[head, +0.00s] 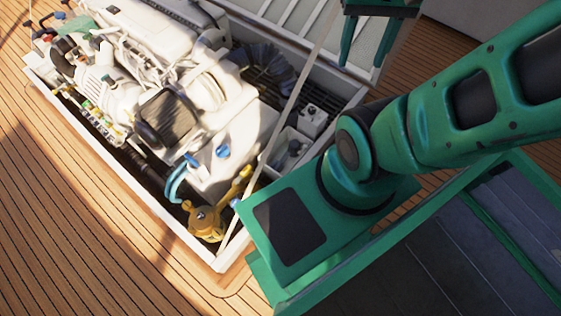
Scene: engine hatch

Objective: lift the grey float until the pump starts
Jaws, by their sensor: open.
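My gripper (364,58) hangs at the top of the head view, with its two green fingers apart and nothing visible between them. It is above and to the right of a small pale-walled compartment (273,158) in the engine hatch. A small dark grey piece (294,147) sits inside that compartment and may be the grey float; it is too small to be certain. A white box with a dark round top (312,120) stands just beyond it. I cannot tell which part is the pump. My gripper is well apart from all of these.
The white engine (185,60) fills much of the hatch, with a brass fitting (206,222) at its near end. The hatch has a raised white rim (135,178). A thin pale bar (300,85) slants across the opening. Wooden deck (70,230) on the left is clear.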

